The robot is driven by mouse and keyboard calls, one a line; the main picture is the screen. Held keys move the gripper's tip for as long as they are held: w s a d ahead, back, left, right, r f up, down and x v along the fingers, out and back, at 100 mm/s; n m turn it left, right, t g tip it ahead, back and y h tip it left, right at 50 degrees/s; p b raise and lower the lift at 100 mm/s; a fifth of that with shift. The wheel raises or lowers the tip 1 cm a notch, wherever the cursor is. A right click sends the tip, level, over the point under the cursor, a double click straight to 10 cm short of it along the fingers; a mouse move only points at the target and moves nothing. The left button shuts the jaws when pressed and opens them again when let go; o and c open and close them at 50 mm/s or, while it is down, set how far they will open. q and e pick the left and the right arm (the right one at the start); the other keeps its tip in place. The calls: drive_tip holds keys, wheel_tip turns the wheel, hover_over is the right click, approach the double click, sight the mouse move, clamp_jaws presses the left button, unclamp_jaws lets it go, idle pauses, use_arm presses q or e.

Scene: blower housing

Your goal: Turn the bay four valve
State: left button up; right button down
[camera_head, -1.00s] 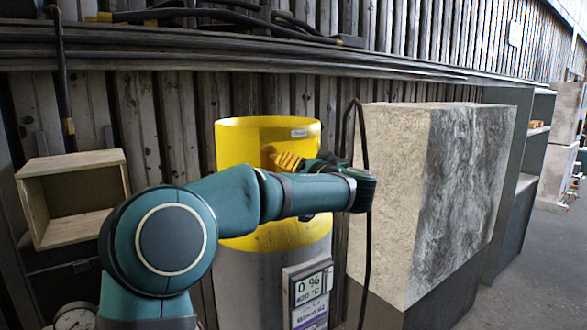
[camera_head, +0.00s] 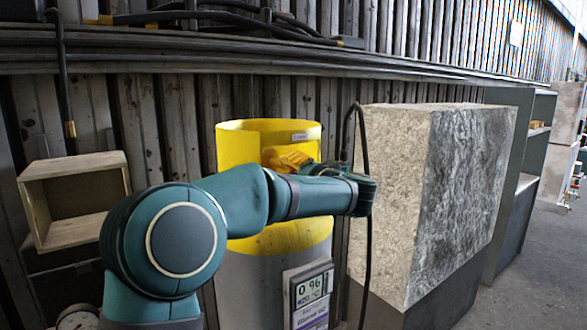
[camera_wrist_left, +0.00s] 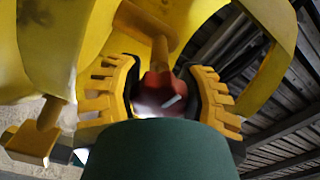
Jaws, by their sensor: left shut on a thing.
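The yellow-topped cylindrical housing (camera_head: 235,150) stands in the middle of the head view. My left gripper (camera_head: 288,160) has its yellow fingers at the front of the yellow part; the arm crosses in front of the housing. In the left wrist view, the same gripper (camera_wrist_left: 166,92) is shut on a red valve knob (camera_wrist_left: 158,84), with a toothed yellow finger on each side. The knob carries a pale mark and sits on a brownish stem (camera_wrist_left: 160,52) inside the yellow housing. In the head view, the knob is hidden. My right gripper is not in view.
A black cable (camera_head: 366,170) hangs beside a big stone-like block (camera_head: 395,200) on the right. An open wooden box (camera_head: 75,200) is at left. A partly hidden gauge (camera_head: 78,318) sits below.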

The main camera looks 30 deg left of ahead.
use_arm(q)
drive_tip(key=m+p, duration=0.1)
drive_tip(key=m, duration=0.2)
drive_tip(key=shift+d, duration=0.1)
drive_tip(key=m+p, duration=0.4)
drive_tip(key=m, duration=0.1)
drive_tip(key=shift+r+m, duration=0.1)
drive_tip(key=shift+m, duration=0.2)
drive_tip(key=m+p, duration=0.3)
drive_tip(key=shift+m, duration=0.3)
drive_tip(key=shift+m+p, duration=1.8)
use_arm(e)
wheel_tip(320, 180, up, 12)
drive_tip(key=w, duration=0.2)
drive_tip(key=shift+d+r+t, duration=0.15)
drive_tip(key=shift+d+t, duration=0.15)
use_arm(q)
drive_tip(key=shift+f, duration=0.2)
drive_tip(key=o, duration=0.9)
drive_tip(key=shift+c, duration=0.2)
drive_tip(key=o, duration=0.4)
drive_tip(key=shift+d+r, duration=0.1)
drive_tip(key=shift+r, duration=0.1)
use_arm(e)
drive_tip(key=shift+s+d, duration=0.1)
